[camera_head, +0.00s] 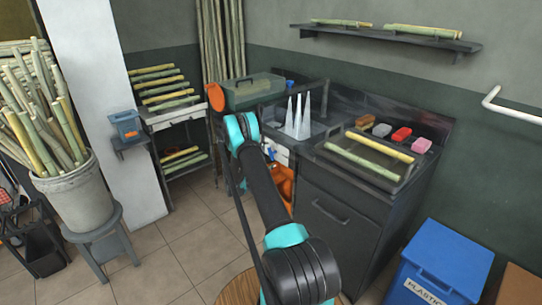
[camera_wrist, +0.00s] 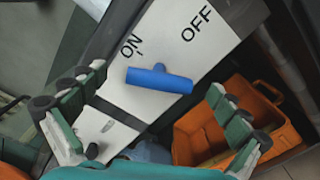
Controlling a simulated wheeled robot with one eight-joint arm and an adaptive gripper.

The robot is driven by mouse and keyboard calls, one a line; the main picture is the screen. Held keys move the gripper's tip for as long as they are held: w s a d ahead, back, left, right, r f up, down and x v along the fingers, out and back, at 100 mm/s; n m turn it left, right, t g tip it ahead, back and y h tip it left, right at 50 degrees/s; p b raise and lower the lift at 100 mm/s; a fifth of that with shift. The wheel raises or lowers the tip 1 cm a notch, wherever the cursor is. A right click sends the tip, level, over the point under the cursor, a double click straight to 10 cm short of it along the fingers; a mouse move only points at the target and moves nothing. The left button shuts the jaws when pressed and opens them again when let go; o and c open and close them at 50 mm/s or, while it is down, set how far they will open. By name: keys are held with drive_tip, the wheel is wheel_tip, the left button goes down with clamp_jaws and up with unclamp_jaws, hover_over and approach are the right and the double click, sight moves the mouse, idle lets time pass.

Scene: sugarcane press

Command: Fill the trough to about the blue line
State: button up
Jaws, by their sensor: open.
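A blue handle (camera_wrist: 160,80) is on a white panel (camera_wrist: 175,40) marked ON and OFF in the wrist view. Its bar lies below the two words. My gripper (camera_wrist: 155,92) is open, with one green finger on each side of the handle; I cannot tell any contact. In the head view the white panel (camera_head: 282,155) is on the front of the dark counter, partly hidden by my arm. An orange container (camera_wrist: 190,137) is below the panel; it also shows in the head view (camera_head: 283,183). I cannot tell which thing is the trough, and no blue line is visible.
The dark counter (camera_head: 340,222) carries a tray with cane stalks (camera_head: 372,155) and several coloured blocks (camera_head: 401,134). A blue bin (camera_head: 440,262) stands at the right. A bucket of cane (camera_head: 75,195) sits on a stool at the left. Tiled floor is clear between.

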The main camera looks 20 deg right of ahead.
drive_tip(key=v, duration=1.1)
idle(6.9)
